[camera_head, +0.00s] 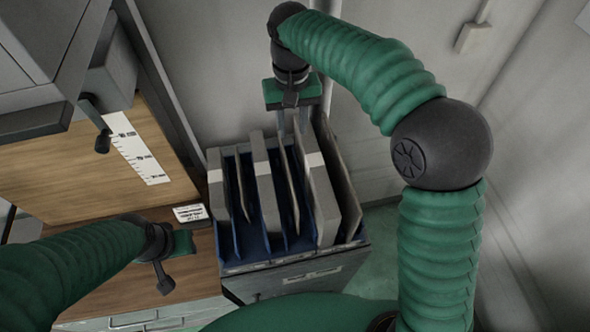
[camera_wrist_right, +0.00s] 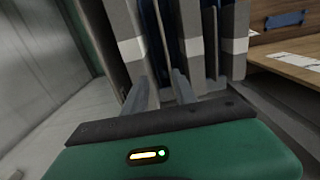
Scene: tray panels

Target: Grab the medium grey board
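Several upright grey boards stand in a blue-lined rack (camera_head: 300,262) in the head view. Thick ones with white bands include one in the middle (camera_head: 266,190) and one to the right (camera_head: 322,195); a thin grey board (camera_head: 290,178) stands between them. I cannot tell for sure which is the medium grey board. My right gripper (camera_head: 291,124) is at the rack's far end with its fingers apart. In the right wrist view, the fingers (camera_wrist_right: 159,88) point at the board ends, around a thin board's edge; contact is unclear. My left gripper (camera_head: 172,262) is over the wooden counter, its fingers unclear.
A wooden counter (camera_head: 110,270) with drawers lies left of the rack, with a small white label (camera_head: 190,213) on it. A wooden panel with a white scale strip (camera_head: 137,148) stands behind. Walls close in behind and right of the rack.

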